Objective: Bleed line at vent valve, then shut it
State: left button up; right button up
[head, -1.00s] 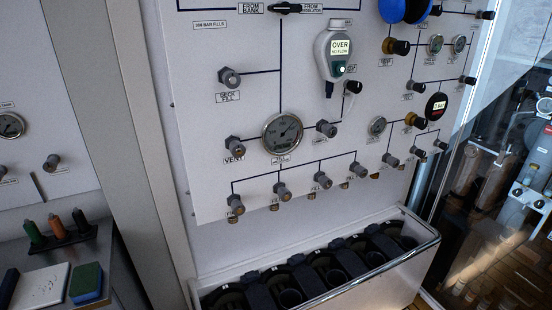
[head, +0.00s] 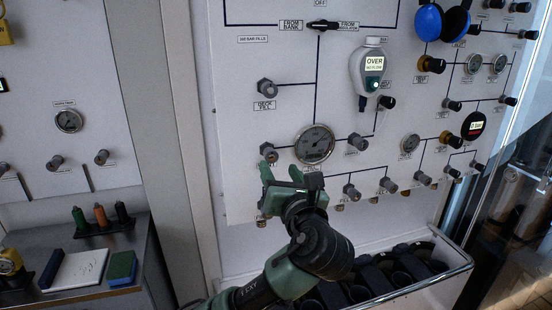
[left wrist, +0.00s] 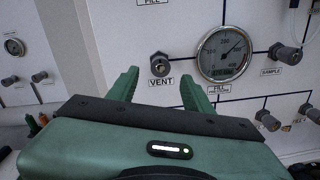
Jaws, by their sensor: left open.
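The vent valve (head: 268,152) is a small grey knob with a dark end on the white panel, left of the round fill gauge (head: 314,145). In the left wrist view the vent valve (left wrist: 160,65) shows above its VENT label, with the gauge (left wrist: 223,54) to its right. My left gripper (head: 281,170) is just below and in front of the valve. In the left wrist view its two green fingers (left wrist: 159,88) are spread apart, empty, with the knob beyond and between them. Contact is not visible. My right gripper is not in view.
The sample valve (head: 357,142) is right of the gauge, and the deck fill valve (head: 266,87) is above. A row of small knobs runs below, partly hidden by my arm. A metal-railed bin (head: 455,265) stands under the panel. A side bench (head: 60,240) is at left.

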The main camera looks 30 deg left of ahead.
aim_at(272, 157)
pick_arm(q)
jog(key=p+x, duration=0.1)
jog(key=x, duration=0.6)
jog(key=shift+w+a+f, duration=0.1)
jog(key=shift+w+a, duration=0.1)
jog(key=shift+w, duration=0.05)
grip_shut()
